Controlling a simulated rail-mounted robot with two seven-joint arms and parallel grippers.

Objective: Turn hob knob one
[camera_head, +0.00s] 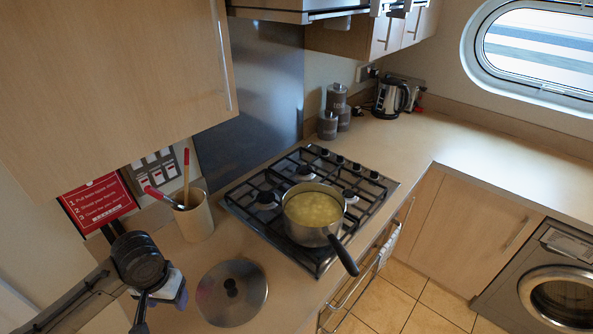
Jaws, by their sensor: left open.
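The gas hob (262,190) is set into the worktop at the middle of the view. A row of small dark hob knobs (341,159) runs along its far right edge; I cannot tell which one is knob one. A steel pan (316,235) of yellow food stands on the hob's near right part, its black handle pointing toward the front edge. My left gripper (160,308) is at the lower left, open and empty, left of a steel lid and well apart from the knobs. My right gripper is out of view.
The round steel lid (245,307) lies on the worktop in front of the hob. A utensil pot (194,220) stands left of the hob. Canisters (328,124) and a kettle (391,97) stand beyond it. Wall cupboards (110,70) overhang at the left. The right worktop (490,157) is clear.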

